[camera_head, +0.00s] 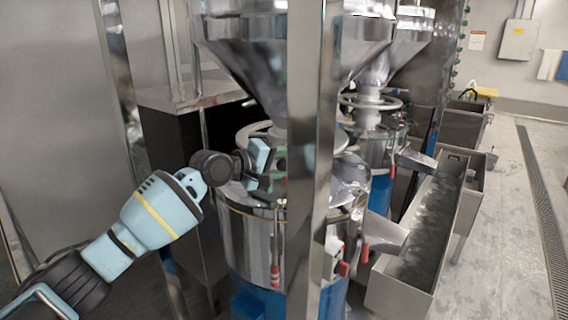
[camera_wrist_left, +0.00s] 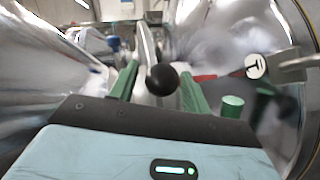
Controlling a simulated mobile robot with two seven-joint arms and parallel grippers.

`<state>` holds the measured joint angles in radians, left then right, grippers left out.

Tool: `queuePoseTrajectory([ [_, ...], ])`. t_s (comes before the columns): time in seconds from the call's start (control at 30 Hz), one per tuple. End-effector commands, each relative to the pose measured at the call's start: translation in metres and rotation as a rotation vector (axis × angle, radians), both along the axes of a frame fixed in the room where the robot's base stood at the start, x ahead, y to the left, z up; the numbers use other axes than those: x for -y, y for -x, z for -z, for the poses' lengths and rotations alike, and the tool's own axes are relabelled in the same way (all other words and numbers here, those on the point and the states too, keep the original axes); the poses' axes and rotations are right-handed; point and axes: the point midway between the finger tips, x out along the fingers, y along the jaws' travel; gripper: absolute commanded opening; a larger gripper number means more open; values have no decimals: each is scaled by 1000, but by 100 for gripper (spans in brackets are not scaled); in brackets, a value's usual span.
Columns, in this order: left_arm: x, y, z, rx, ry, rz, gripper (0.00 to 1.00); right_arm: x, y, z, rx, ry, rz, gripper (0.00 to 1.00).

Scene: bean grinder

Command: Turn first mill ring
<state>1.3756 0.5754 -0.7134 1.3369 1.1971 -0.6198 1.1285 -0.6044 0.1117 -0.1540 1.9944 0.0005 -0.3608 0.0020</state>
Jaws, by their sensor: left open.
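The first mill (camera_head: 248,245) is the near steel drum on a blue base, under a steel hopper (camera_head: 262,50). Its pale metal ring (camera_head: 244,135) runs around the hopper outlet, partly hidden by the post and my gripper. My left gripper (camera_head: 279,168) reaches in from the left at the ring's near side, above the drum. In the left wrist view its two green fingers (camera_wrist_left: 158,85) are open, with a black ball knob (camera_wrist_left: 162,80) between them. A curved metal bar (camera_wrist_left: 147,45) extends beyond the knob. I cannot tell whether the fingers touch the knob. My right gripper is out of view.
A steel post (camera_head: 308,200) stands right in front of the first mill. A second mill (camera_head: 372,148) with its own ring (camera_head: 384,102) stands behind. A steel trough (camera_head: 425,235) lies to the right, with open floor (camera_head: 505,220) beyond. Red-handled levers (camera_head: 344,268) stick out at the drum's front.

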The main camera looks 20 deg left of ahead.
Motion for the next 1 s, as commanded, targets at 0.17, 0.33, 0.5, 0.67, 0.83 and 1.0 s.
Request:
queuePoseTrajectory([
  [0.17, 1, -2, 0, 1, 1, -1, 48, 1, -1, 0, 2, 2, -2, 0],
  [0.33, 1, -2, 0, 1, 1, -1, 43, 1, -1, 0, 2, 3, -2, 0],
  [0.5, 1, -2, 0, 0, 0, -1, 20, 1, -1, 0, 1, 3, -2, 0],
  [0.67, 1, -2, 0, 0, 0, 0, 0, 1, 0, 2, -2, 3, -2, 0],
  [0.83, 1, -2, 0, 0, 0, 0, 0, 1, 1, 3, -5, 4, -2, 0],
  [1.0, 11, -4, 0, -1, 2, 11, 0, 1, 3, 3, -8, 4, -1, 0],
])
